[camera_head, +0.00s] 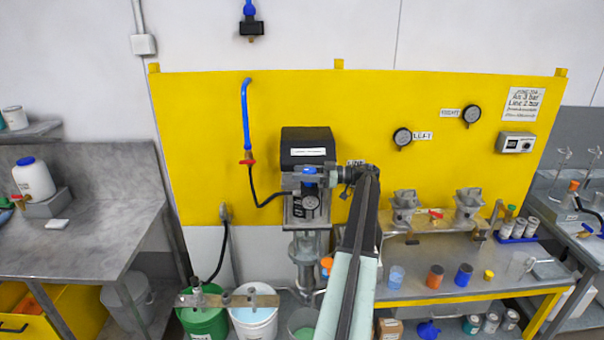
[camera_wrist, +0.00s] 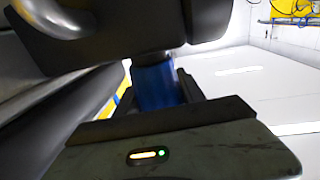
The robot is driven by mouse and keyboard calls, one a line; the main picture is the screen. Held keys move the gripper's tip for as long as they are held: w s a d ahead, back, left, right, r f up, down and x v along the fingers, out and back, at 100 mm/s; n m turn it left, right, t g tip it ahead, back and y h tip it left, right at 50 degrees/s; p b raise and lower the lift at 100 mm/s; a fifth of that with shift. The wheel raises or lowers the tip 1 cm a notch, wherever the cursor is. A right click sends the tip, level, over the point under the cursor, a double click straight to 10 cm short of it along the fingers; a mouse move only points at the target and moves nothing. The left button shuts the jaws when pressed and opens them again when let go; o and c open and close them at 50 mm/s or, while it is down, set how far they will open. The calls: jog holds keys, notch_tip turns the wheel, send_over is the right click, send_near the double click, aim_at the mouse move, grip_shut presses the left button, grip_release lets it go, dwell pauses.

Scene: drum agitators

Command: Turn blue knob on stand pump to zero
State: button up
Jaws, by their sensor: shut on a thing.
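The stand pump (camera_head: 306,150) is a black-topped unit in front of the yellow wall panel. A round gauge (camera_head: 311,202) sits on its front. The blue knob (camera_head: 309,171) is just above the gauge, at the tip of my gripper (camera_head: 311,179). In the wrist view the blue knob (camera_wrist: 157,84) shows between my gripper's jaws (camera_wrist: 158,92), which are shut on it. The knob's pointer and scale are hidden, so its setting cannot be read.
A blue air line (camera_head: 245,115) with a red valve runs down left of the pump. Green (camera_head: 204,318) and white (camera_head: 254,318) buckets stand below. A bench (camera_head: 440,285) with cups and agitators is to the right. A grey table (camera_head: 80,235) is at left.

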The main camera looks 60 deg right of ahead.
jog(key=shift+s+a+n+g+y, duration=0.1)
jog(key=shift+a+n+g+y, duration=0.05)
jog(key=shift+n+g+y, duration=0.7)
jog(key=shift+s+a+n+g+y, duration=0.1)
jog(key=shift+n+g+y, duration=0.45)
jog(key=shift+y, duration=0.5)
jog(key=shift+a, duration=0.1)
jog(key=o, duration=1.3)
jog(key=shift+o, duration=0.2)
